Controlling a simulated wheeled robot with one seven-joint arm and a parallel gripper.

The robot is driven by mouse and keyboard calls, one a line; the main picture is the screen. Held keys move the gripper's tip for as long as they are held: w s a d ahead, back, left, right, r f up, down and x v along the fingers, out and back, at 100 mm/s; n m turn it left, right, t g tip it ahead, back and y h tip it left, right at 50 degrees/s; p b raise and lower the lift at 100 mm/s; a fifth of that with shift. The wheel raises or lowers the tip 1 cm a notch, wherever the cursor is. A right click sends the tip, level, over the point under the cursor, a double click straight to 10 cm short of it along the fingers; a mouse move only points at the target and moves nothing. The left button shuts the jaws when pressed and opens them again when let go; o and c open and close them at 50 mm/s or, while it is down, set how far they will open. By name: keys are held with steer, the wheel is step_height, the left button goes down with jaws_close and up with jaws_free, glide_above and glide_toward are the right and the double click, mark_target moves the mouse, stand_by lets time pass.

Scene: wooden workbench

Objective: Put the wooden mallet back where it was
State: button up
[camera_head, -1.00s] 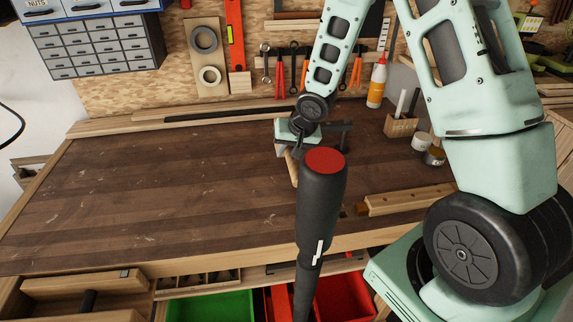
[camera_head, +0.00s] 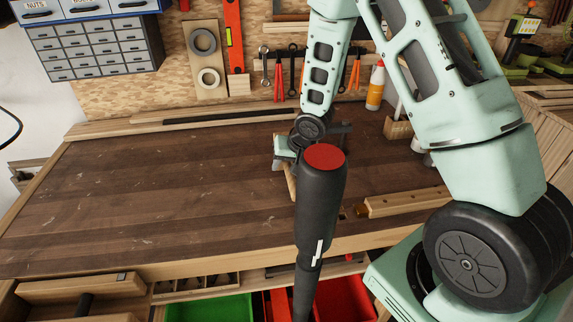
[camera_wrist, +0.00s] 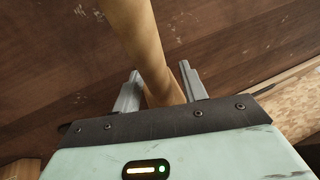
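The wooden mallet shows only as its pale handle. In the wrist view the handle (camera_wrist: 143,45) runs from the top edge down between the two grey fingers of my gripper (camera_wrist: 160,68). The fingers are on either side of it, and it appears held. In the head view a short piece of the handle (camera_head: 291,186) shows below my gripper, above the bench. My dark arm link with the red cap hides much of the gripper there. I cannot make out the mallet's head in either view.
The dark wooden workbench (camera_head: 150,200) is wide and clear on the left. A wooden block (camera_head: 405,201) lies at the right front edge. A glue bottle (camera_head: 376,87) and a small wooden holder (camera_head: 397,128) stand at the back right. Tools hang on the back board.

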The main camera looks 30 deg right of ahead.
steer(key=shift+s+r, duration=0.1)
steer(key=shift+r, duration=0.35)
steer(key=p+v, duration=0.3)
steer(key=v, duration=0.8)
steer(key=shift+r, duration=0.25)
steer(key=shift+d, duration=0.1)
